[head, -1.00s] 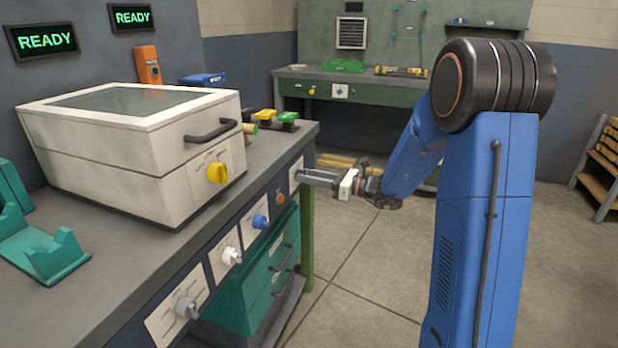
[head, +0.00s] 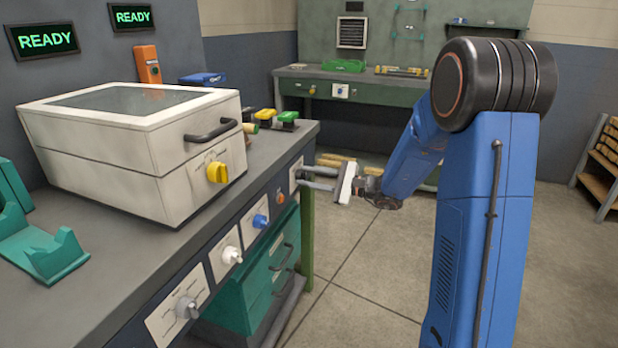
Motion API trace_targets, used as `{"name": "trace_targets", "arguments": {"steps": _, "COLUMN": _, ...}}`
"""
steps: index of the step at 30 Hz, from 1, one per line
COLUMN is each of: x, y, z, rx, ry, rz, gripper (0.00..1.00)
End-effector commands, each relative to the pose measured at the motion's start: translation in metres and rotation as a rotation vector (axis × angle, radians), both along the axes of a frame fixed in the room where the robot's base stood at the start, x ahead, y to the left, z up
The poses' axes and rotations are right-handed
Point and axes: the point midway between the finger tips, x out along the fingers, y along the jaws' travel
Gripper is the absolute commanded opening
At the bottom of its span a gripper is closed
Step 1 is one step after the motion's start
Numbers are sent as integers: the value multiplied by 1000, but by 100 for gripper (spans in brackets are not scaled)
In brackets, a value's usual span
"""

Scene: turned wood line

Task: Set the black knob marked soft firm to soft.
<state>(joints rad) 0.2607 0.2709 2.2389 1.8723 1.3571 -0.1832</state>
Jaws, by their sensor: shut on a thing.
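The black knob (head: 299,174) is on the pale plate (head: 293,180) at the far right end of the bench's front panel. It is small and mostly hidden by the fingers, and its soft and firm marks and its pointer cannot be read. My gripper (head: 304,178) reaches the knob from the right, with its two fingers one above the other and its white palm facing the panel. The fingers are shut on the knob.
Along the same panel sit a grey knob (head: 187,307), a white knob (head: 231,255), a blue knob (head: 260,221) and an orange control (head: 280,198). A white box (head: 110,165) with a yellow knob (head: 217,172) stands on the bench. Teal drawers (head: 268,270) are below.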

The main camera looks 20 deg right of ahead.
Motion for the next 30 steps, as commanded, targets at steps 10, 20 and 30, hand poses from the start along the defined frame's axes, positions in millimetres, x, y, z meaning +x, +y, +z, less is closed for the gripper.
{"name": "trace_targets", "arguments": {"steps": 10, "x": -1, "y": 0, "z": -2, "rx": -189, "ry": -258, "rz": 0, "gripper": 5}}
{"name": "trace_targets", "arguments": {"steps": 20, "x": -1, "y": 0, "z": -3, "rx": -329, "ry": -452, "rz": 1, "gripper": 5}}
{"name": "trace_targets", "arguments": {"steps": 30, "x": -2, "y": 0, "z": -3, "rx": -398, "ry": -545, "rz": 1, "gripper": 5}}
